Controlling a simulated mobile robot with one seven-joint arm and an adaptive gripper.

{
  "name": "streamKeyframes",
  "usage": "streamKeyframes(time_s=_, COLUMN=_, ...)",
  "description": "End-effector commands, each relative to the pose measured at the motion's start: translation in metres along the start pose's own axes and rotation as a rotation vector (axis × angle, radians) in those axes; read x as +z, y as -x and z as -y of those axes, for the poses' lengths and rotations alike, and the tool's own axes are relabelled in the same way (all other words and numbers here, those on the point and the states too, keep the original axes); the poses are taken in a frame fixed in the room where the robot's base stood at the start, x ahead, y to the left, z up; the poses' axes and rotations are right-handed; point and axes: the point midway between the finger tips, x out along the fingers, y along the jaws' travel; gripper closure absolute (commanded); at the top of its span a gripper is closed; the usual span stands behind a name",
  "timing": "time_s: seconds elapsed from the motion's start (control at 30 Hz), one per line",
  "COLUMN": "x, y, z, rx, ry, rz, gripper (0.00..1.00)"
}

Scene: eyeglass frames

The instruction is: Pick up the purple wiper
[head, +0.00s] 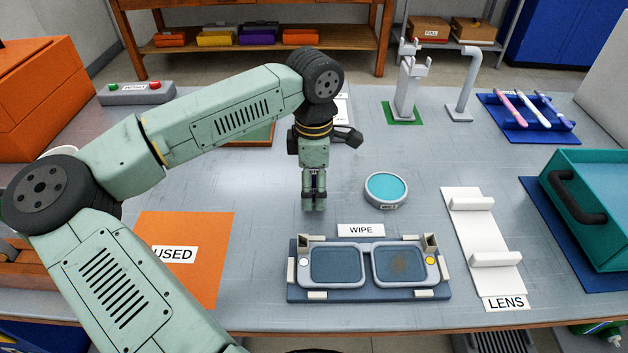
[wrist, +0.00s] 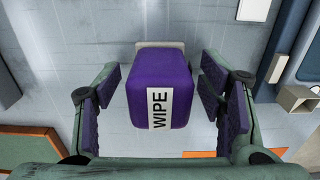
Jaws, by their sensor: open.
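The purple wiper (wrist: 157,70) is a rounded block with a white label reading WIPE. In the wrist view it stands between the two spread fingers of my gripper (wrist: 160,85), with a gap on each side. A pale piece shows at its far end. In the head view my gripper (head: 314,205) points down above the table, behind the eyeglass frame. I cannot make out the wiper there; the gripper seems to hide it.
An eyeglass frame (head: 335,265) lies in a blue holder (head: 370,294), with a brown smudge on its right lens. A round teal-topped dish (head: 386,188) stands right of my gripper. An orange USED mat (head: 205,280) lies left; a white LENS rack (head: 480,232) stands right.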

Motion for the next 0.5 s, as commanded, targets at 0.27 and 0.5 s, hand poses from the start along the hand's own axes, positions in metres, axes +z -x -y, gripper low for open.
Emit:
streamKeyframes(time_s=0.27, x=0.0002, y=-0.0061, z=0.0001, rx=0.0, ry=0.0, rz=0.0, gripper=0.37)
streamKeyframes(time_s=0.5, x=0.0002, y=-0.0058, z=0.0, rx=0.0, ry=0.0, rz=0.0, gripper=0.51)
